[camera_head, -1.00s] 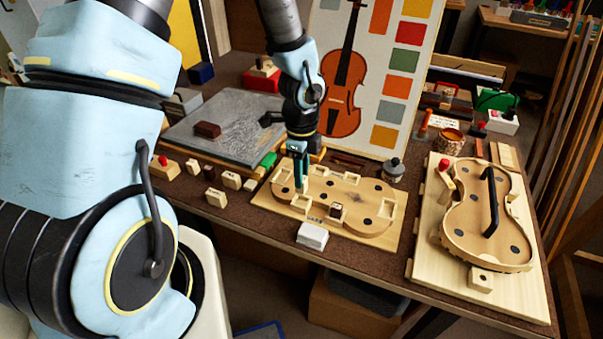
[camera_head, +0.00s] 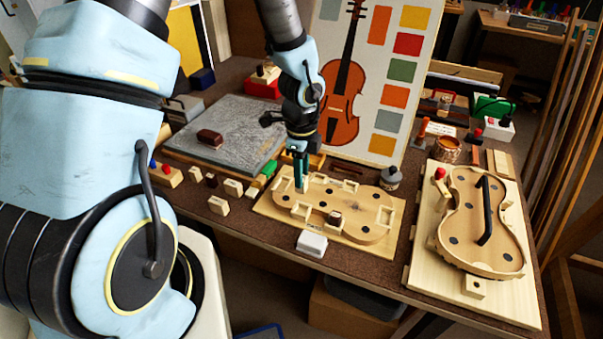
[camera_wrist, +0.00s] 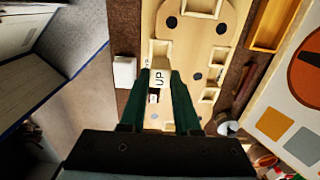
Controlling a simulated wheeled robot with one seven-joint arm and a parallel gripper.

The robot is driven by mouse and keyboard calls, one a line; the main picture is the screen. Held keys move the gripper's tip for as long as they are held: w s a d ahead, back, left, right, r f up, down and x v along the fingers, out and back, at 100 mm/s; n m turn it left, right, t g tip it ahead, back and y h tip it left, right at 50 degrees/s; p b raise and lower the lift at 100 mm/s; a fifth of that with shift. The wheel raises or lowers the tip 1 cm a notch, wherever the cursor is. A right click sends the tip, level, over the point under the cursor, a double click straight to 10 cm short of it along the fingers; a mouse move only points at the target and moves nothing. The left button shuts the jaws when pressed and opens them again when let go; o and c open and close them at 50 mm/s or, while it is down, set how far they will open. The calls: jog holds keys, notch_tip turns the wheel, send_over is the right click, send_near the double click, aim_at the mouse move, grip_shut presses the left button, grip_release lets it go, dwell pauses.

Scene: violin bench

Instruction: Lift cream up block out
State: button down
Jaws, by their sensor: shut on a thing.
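The cream block marked UP (camera_wrist: 160,80) sits between my two dark green fingers in the wrist view, with its lettered face toward the camera. My gripper (camera_wrist: 160,74) is shut on it. In the head view my gripper (camera_head: 300,180) points down over the left part of the violin-shaped wooden mould (camera_head: 350,208). The block is mostly hidden there by the fingers. I cannot tell whether its lower end is still in the mould's notch. The mould also shows in the wrist view (camera_wrist: 195,48), with other cream blocks at its edges.
A white box (camera_head: 312,243) lies just in front of the mould's board. Several small cream blocks (camera_head: 219,205) stand to the left. A grey slab (camera_head: 226,130) with a dark brown block is behind them. A second violin body (camera_head: 483,240) on a board is at right.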

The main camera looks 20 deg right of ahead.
jog(key=shift+r+p, duration=1.6)
jog(key=shift+r, duration=0.75)
jog(key=shift+f, duration=0.1)
